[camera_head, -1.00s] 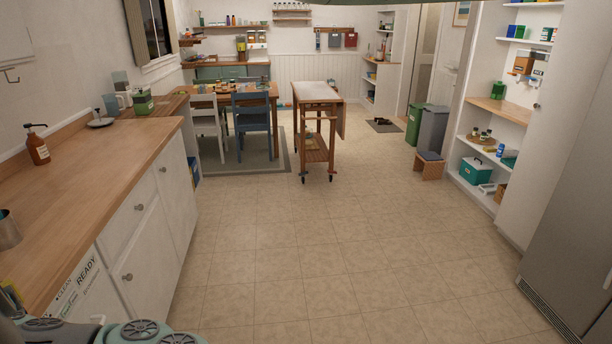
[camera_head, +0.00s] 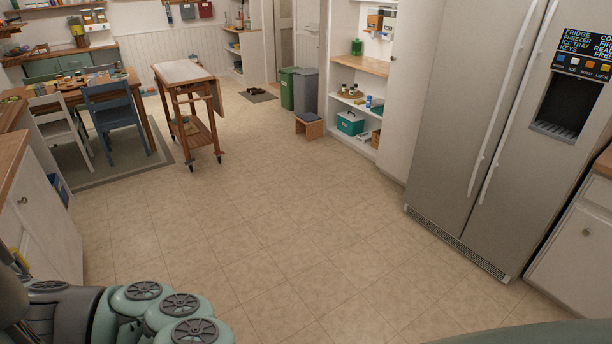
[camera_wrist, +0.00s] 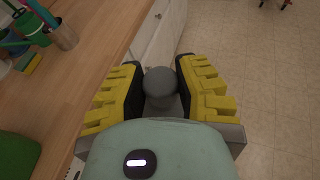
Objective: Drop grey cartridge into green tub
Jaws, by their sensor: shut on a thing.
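In the wrist view my gripper (camera_wrist: 160,78) has its yellow-padded fingers shut on a grey cartridge (camera_wrist: 160,84). Its rounded dark grey top shows between the fingers, and its lower part is hidden. The gripper appears beside the wooden counter's edge. In the head view a tall green bin (camera_head: 289,88) stands on the floor in the back, beside a grey bin. A small green container (camera_head: 357,47) sits on a shelf to its right. I cannot tell which of these is the green tub.
A wheeled wooden cart (camera_head: 190,110) stands left of centre, with a blue chair (camera_head: 112,108) and table beyond. A small stool (camera_head: 309,125) stands before the bins. The fridge (camera_head: 480,120) is at right. A counter (camera_wrist: 75,80) holds cups. The middle floor is clear.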

